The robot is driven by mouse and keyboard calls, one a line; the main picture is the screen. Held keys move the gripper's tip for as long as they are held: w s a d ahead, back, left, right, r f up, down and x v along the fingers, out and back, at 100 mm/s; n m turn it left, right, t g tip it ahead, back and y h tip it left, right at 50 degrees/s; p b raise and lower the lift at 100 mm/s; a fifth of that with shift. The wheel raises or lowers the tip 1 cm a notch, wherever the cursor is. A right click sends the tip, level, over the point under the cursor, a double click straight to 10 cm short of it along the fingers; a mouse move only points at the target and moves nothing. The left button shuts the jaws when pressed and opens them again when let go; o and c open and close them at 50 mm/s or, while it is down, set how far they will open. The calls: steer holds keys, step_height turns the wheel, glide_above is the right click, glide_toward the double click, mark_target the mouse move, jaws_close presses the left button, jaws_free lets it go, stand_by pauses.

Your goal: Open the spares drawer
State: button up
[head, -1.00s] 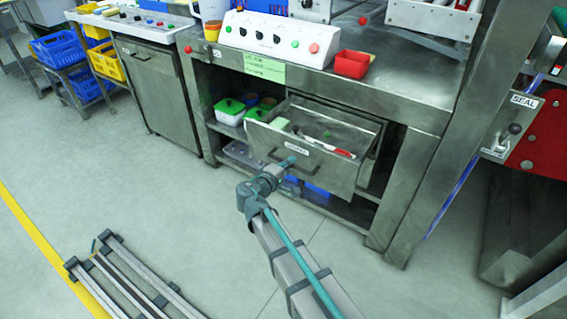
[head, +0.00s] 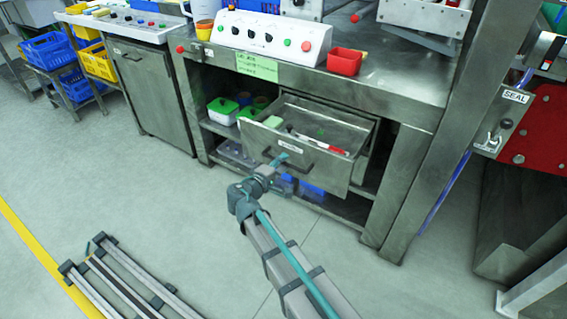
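The spares drawer (head: 325,170) is a grey metal drawer under the workbench. It stands pulled well out, and its inside shows a red-and-white item (head: 322,145) and a green item (head: 273,122). Its front carries a white label (head: 289,148) and a dark bar handle (head: 292,161). My gripper (head: 281,159) is at the left part of this handle, in front of the drawer face. The fingers are small and partly hidden, so I cannot tell whether they are closed around the bar.
The steel workbench (head: 385,100) carries a control box (head: 270,38) and a red bin (head: 345,61). White tubs with green lids (head: 222,110) sit on the shelf left of the drawer. A metal frame (head: 125,285) lies at the lower left. The floor in front is otherwise clear.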

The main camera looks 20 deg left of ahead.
steer(key=v, duration=1)
steer(key=shift+s, duration=0.25)
steer(key=shift+r, duration=0.1)
steer(key=s+d+f+m+g+h, duration=0.15)
steer(key=s+d+f+g, duration=0.3)
steer(key=d+f, duration=0.55)
steer(key=s+d+f+m+g+h, duration=0.1)
steer(key=s+d+f+m+g, duration=0.25)
steer(key=d+f+g, duration=0.45)
steer(key=s+d+f+m+g+h, duration=0.1)
steer(key=s+d+f+m+g, duration=0.3)
steer(key=d+f, duration=0.75)
steer(key=s+d+f+m+g+y, duration=0.3)
steer(key=s+d+f+m+g, duration=0.15)
steer(key=s+d, duration=0.65)
steer(key=s+d+f+m+g+y, duration=0.4)
steer(key=s+d, duration=0.3)
steer(key=s, duration=0.7)
steer(key=w+r+t+p, duration=0.1)
steer(key=w+r+p, duration=0.1)
steer(key=r+p, duration=0.5)
steer(key=w+r+n+t+p, duration=0.1)
steer(key=w+r+p, duration=0.1)
steer(key=r+p, duration=0.6)
steer(key=p, duration=0.5)
steer(key=shift+w+a+t+h, duration=0.25)
steer(key=shift+w+t+h, duration=0.05)
steer(key=shift+w+h, duration=0.1)
